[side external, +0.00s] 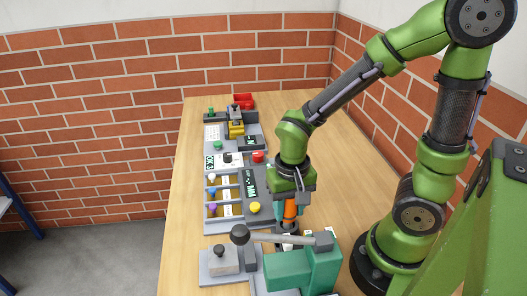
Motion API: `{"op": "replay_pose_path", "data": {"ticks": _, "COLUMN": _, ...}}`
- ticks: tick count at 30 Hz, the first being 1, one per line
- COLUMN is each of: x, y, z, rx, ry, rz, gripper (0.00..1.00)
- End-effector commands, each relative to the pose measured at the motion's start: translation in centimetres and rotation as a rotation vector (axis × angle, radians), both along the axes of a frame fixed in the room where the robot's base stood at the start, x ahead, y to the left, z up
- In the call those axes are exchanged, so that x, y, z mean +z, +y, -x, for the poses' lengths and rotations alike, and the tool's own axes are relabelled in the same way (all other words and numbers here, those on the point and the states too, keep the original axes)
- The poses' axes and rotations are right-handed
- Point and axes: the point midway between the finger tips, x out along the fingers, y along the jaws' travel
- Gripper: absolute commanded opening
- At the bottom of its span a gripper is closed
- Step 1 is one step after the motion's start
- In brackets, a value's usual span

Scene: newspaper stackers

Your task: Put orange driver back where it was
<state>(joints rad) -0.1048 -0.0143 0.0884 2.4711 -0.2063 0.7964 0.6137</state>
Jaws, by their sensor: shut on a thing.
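My gripper (290,200) points down over the right side of the grey panel on the table. It is shut on the orange driver (290,212), which is upright between the fingers. The driver's lower end is partly hidden behind the grey lever of the green device in front, so I cannot tell whether its tip touches anything. A small white and dark piece shows just below it.
The wooden table (178,235) carries a row of grey panels with coloured knobs. A green device (300,268) with a ball-ended lever (240,234) stands close in front. Red blocks (243,101) lie at the back. The table's back right is clear.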

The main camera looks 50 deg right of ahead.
Motion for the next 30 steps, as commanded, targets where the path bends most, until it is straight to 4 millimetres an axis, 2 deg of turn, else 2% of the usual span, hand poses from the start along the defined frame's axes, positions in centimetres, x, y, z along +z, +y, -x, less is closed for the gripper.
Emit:
{"op": "replay_pose_path", "data": {"ticks": 3, "x": -1.15, "y": 0.01, "z": 0.00, "rx": 0.000, "ry": 0.000, "rz": 0.000, "gripper": 0.03}}
{"op": "replay_pose_path", "data": {"ticks": 15, "x": -1.60, "y": 0.00, "z": -0.04, "rx": 0.000, "ry": -0.001, "rz": 0.000, "gripper": 0.03}}
{"op": "replay_pose_path", "data": {"ticks": 16, "x": -1.57, "y": 0.00, "z": -0.01, "rx": 0.000, "ry": -0.001, "rz": 0.000, "gripper": 0.44}}
{"op": "replay_pose_path", "data": {"ticks": 20, "x": -1.55, "y": -0.01, "z": -0.01, "rx": 0.000, "ry": -0.001, "rz": 0.000, "gripper": 0.64}}
{"op": "replay_pose_path", "data": {"ticks": 30, "x": -1.27, "y": 0.00, "z": -0.04, "rx": -0.001, "ry": -0.003, "rz": 0.000, "gripper": 0.65}}
